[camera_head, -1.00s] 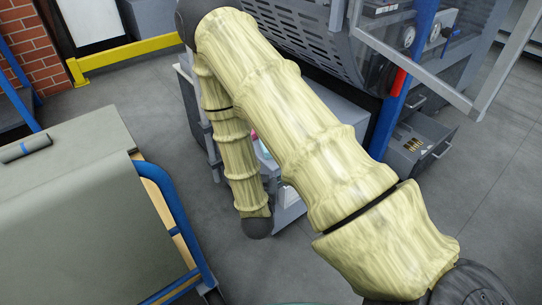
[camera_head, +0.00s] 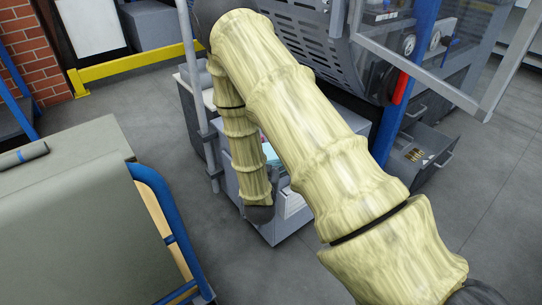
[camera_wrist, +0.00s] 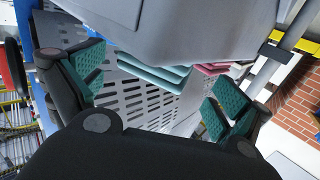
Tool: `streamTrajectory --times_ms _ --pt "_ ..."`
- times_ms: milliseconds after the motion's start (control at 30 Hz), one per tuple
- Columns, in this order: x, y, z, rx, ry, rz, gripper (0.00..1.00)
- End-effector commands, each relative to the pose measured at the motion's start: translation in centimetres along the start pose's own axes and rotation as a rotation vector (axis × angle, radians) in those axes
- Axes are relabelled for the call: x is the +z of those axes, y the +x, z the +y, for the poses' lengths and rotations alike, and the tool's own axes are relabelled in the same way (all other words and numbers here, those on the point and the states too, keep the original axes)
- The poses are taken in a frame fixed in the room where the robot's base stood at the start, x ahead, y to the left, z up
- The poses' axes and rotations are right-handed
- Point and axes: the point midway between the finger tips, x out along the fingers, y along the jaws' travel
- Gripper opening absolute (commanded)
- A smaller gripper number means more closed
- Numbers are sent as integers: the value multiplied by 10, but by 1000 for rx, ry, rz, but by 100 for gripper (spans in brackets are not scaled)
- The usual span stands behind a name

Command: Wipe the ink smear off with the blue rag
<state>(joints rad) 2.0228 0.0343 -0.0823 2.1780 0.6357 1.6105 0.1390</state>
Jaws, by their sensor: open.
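My gripper (camera_wrist: 157,88) shows in the wrist view with its two green-padded fingers spread wide and nothing between the pads. In the head view a small light-blue patch (camera_head: 270,153) shows behind my arm, on a low grey unit (camera_head: 293,207). My gripper is hidden there. I see no ink smear in either view.
A grey post (camera_head: 197,90) stands beside my arm. A blue upright (camera_head: 410,85) and an open drawer (camera_head: 420,150) are at right.

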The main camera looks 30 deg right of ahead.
Motion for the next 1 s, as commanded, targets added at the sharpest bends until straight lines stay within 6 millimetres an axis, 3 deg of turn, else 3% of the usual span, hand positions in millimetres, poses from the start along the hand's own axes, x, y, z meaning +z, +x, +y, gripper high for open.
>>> streamTrajectory --times_ms 200,467,767,1000 --pt "3 28 -1 0 1 1 100" --pt "1 32 -1 -1 0 0 100" --pt "1 32 -1 -1 0 0 49" --pt "2 32 -1 -1 0 -1 45"
